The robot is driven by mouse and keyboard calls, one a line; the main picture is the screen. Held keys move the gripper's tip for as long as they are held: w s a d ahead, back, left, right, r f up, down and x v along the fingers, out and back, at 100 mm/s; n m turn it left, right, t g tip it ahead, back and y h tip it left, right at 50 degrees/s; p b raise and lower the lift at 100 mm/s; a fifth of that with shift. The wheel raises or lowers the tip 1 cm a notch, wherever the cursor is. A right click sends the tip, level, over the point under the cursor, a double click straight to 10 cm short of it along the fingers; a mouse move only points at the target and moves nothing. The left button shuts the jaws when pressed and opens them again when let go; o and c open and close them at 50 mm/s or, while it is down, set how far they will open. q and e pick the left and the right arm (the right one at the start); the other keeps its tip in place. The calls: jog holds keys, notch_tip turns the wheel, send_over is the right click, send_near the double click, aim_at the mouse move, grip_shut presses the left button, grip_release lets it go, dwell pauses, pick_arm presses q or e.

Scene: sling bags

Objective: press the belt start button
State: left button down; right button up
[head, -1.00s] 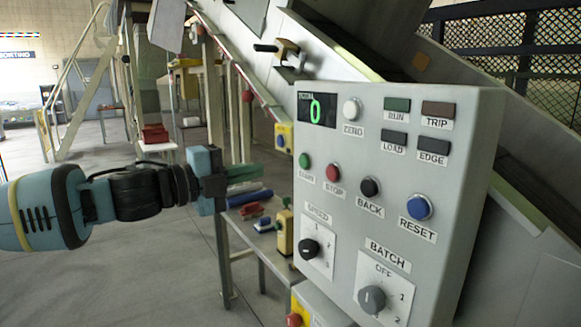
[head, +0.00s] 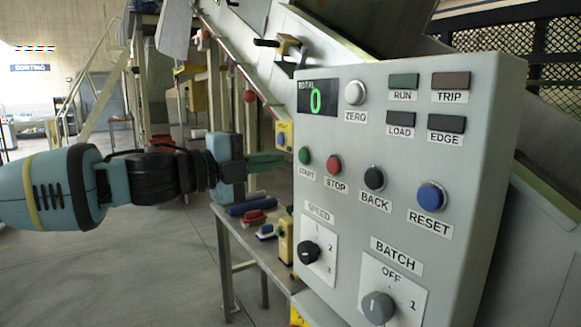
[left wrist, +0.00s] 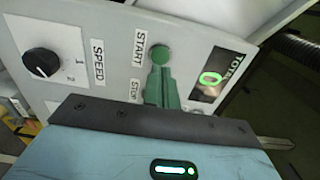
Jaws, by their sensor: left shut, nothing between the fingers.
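The green START button (head: 305,157) sits at the left edge of the grey control panel (head: 345,190), beside the red STOP button (head: 334,165). My left gripper (head: 284,160) is shut and empty, its green fingers pointing at the START button from the left. In the left wrist view the green START button (left wrist: 160,55) shows just beyond the fingertips (left wrist: 160,70), nearly in line with them. I cannot tell whether they touch it. The display (head: 316,99) reads 0. The RUN lamp (head: 404,81) looks dark green. My right gripper is not in view.
The black BACK button (head: 374,178), blue RESET button (head: 431,196), white ZERO button (head: 355,93), SPEED knob (head: 308,252) and BATCH knob (head: 378,307) share the panel. A bench (head: 250,238) with small items stands below my left arm. An inclined conveyor rises behind the panel.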

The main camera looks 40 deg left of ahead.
aim_at(302, 156)
pick_arm(q)
jog(key=shift+f+b+x, duration=0.25)
jog(key=shift+b+x, duration=0.35)
jog(key=shift+x, duration=0.5)
jog(key=shift+w+d+r+b, duration=0.2)
jog(key=shift+w+b, duration=0.1)
jog(key=shift+w, duration=0.4)
jog(key=shift+w+d, duration=0.1)
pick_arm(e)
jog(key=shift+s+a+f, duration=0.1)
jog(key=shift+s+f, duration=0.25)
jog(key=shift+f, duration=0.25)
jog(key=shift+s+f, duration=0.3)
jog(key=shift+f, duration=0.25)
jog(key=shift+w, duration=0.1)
